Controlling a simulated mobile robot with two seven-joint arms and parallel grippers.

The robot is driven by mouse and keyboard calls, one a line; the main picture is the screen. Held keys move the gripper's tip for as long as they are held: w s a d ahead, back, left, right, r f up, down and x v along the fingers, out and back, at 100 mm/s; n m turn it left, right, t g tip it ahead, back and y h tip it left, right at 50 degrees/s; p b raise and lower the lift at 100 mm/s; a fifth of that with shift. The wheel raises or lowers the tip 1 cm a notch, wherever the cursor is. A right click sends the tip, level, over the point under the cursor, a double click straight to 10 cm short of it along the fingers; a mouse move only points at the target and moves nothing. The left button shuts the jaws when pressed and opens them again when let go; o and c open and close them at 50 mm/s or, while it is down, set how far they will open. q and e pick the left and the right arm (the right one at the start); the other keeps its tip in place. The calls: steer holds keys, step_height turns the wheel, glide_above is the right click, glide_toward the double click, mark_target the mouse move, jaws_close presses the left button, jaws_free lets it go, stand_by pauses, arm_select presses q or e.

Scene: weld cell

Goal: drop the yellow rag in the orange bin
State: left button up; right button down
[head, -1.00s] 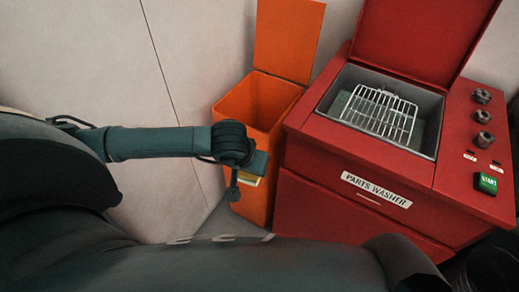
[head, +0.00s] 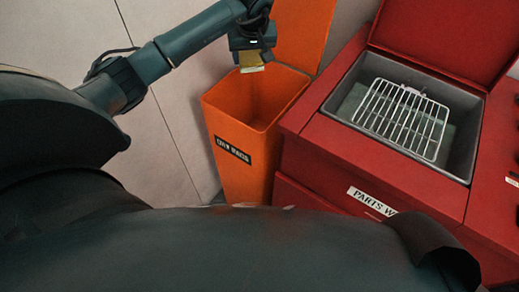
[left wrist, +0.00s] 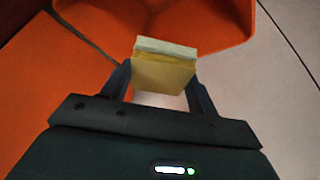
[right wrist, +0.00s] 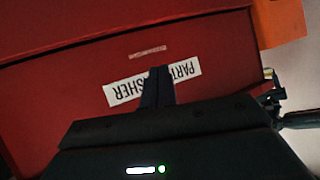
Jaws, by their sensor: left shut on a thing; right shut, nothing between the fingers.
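The yellow rag (head: 251,61) is a small folded block held in my left gripper (head: 250,50). In the left wrist view the rag (left wrist: 165,68) sits between the two fingers (left wrist: 163,80), with a pale edge at its far side. The orange bin (head: 238,128) stands open, its lid raised behind, with a dark label on its front. The left gripper and rag are above the bin opening, near its back. The left wrist view shows the bin (left wrist: 205,30) beyond the rag. My right gripper (right wrist: 157,75) is shut and empty in front of the parts washer.
The red parts washer (head: 335,165) stands right of the bin with its lid up. A white wire basket (head: 402,118) lies in its grey basin. A pale panelled wall (head: 70,40) is behind and left of the bin.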

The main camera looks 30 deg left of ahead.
mark_target(251, 68)
arm_select(q)
steer(key=shift+f+b, duration=1.3)
steer(key=shift+f, duration=0.8)
steer(key=o, duration=1)
steer(key=shift+r, duration=0.1)
steer(key=v, duration=1.3)
steer(key=shift+d, duration=0.1)
